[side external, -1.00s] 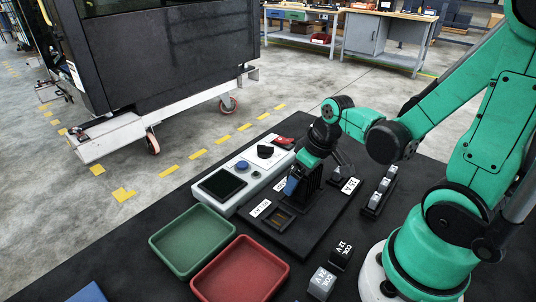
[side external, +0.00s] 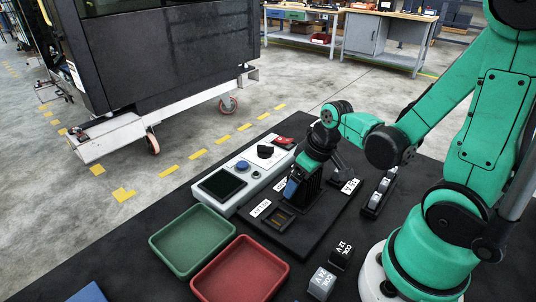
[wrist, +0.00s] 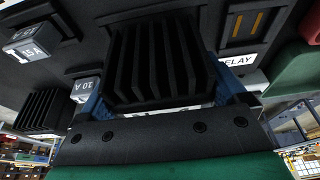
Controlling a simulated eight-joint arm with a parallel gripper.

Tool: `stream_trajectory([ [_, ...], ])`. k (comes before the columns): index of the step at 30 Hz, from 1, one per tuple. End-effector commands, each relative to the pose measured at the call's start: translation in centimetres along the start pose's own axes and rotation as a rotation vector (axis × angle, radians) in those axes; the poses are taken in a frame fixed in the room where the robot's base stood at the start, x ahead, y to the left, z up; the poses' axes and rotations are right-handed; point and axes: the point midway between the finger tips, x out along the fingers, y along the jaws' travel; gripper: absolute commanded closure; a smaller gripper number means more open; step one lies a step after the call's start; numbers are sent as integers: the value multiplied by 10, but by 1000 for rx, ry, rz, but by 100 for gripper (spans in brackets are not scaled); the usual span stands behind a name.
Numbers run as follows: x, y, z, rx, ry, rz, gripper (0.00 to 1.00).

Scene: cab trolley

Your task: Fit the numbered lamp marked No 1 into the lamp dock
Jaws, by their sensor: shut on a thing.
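My gripper (wrist: 165,100) has its blue fingers on both sides of a black finned block (wrist: 155,60) and is shut on it. In the side external view my gripper (side external: 299,188) is low over the black panel (side external: 310,240), behind the relay slot. The finned block (side external: 308,188) shows there partly behind the finger. No No 1 marking shows on it, so I cannot tell whether it is the lamp. I cannot make out the lamp dock; the block's underside is hidden.
A grey control box (side external: 236,182) stands left of the panel. A green tray (side external: 192,240) and red tray (side external: 240,270) lie in front. A fuse row (side external: 380,190) stands right, near my arm. Another finned block (wrist: 40,110) shows in the wrist view.

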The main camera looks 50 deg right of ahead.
Motion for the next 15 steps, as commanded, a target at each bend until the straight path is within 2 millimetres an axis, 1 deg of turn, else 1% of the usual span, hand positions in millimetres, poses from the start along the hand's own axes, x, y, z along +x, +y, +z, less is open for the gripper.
stream_trajectory([
  [10, 0, 0, 0, 0, 0, 0, 96],
  [11, 0, 0, 0, 0, 0, 0, 5],
  [12, 0, 0, 0, 0, 0, 0, 0],
  [15, 0, 0, 0, 0, 0, 0, 0],
])
